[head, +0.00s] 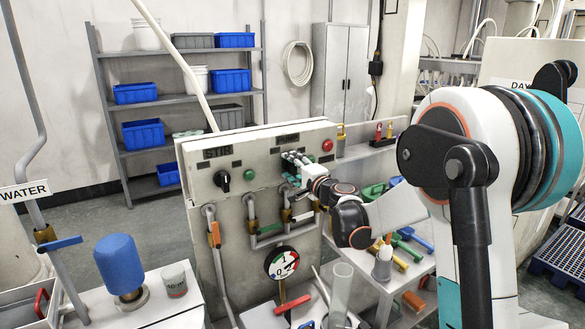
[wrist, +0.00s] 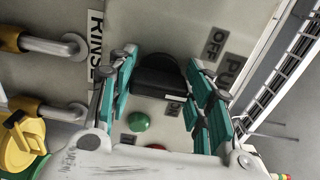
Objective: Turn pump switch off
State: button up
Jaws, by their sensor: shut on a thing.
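The pump switch is a black knob (wrist: 158,78) on the beige control panel, in the middle of the wrist view. An OFF label (wrist: 215,42) and an ON label (wrist: 173,109) are beside it. My gripper (wrist: 163,70) has its teal fingers on both sides of the knob and is shut on it. In the head view my gripper (head: 293,166) is at the front of the panel (head: 200,160) and hides the pump switch.
A second black knob (head: 222,180) and a green button (head: 249,174) are left of my gripper, and a red button (head: 327,145) is to its right. Pipes and a gauge (head: 281,262) are below. A blue canister (head: 120,264) stands on the left bench.

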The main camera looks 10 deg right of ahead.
jog(key=o, duration=1.1)
jog(key=shift+s, duration=0.1)
jog(key=v, duration=1.1)
jog(key=shift+s+d, duration=0.15)
jog(key=shift+s, duration=0.2)
